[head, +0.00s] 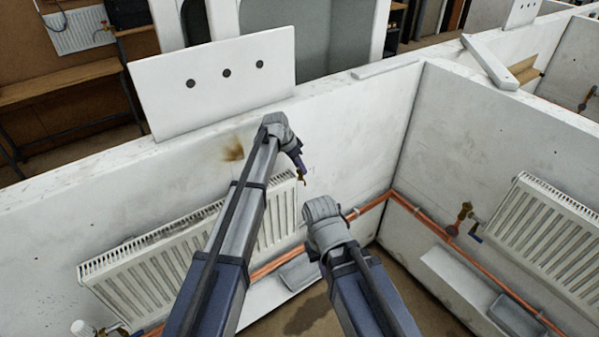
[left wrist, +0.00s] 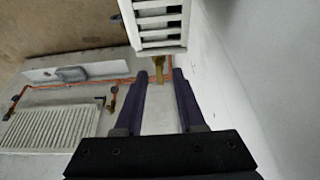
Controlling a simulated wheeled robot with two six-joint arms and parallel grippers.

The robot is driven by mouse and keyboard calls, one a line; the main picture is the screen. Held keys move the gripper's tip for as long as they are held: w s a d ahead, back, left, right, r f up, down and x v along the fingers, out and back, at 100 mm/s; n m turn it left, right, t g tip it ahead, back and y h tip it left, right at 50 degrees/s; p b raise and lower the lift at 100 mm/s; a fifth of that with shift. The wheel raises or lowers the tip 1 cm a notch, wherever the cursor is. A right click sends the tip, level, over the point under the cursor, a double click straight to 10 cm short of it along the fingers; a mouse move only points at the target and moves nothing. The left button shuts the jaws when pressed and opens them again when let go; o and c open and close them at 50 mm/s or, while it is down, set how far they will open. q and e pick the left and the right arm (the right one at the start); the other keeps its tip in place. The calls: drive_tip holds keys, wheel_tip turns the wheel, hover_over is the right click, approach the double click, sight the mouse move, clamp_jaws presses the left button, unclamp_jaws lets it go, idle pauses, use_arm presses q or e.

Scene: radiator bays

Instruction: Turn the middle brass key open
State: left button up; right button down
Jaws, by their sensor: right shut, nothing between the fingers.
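A small brass key (head: 303,179) sits at the upper right end of the long white radiator (head: 150,275) on the left wall. My left gripper (head: 299,163) is right above it, pointing down. In the left wrist view the brass key (left wrist: 160,72) shows between the two dark fingertips, which stand apart with a gap on each side. Another brass fitting (head: 116,329) is at that radiator's lower left end. A third brass fitting (head: 476,222) is beside the right-hand radiator (head: 545,240). My right gripper (head: 313,254) is low in the middle, shut and empty, mostly hidden by its own wrist.
A white board with three dark holes (head: 160,100) stands on the wall top. A copper pipe (head: 372,206) runs along both walls through the corner. A grey tray (head: 298,271) lies below the left radiator. Loose white slabs (head: 490,62) rest on the wall top.

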use_arm(q)
drive_tip(key=shift+f, duration=0.1)
clamp_jaws()
idle(0.6)
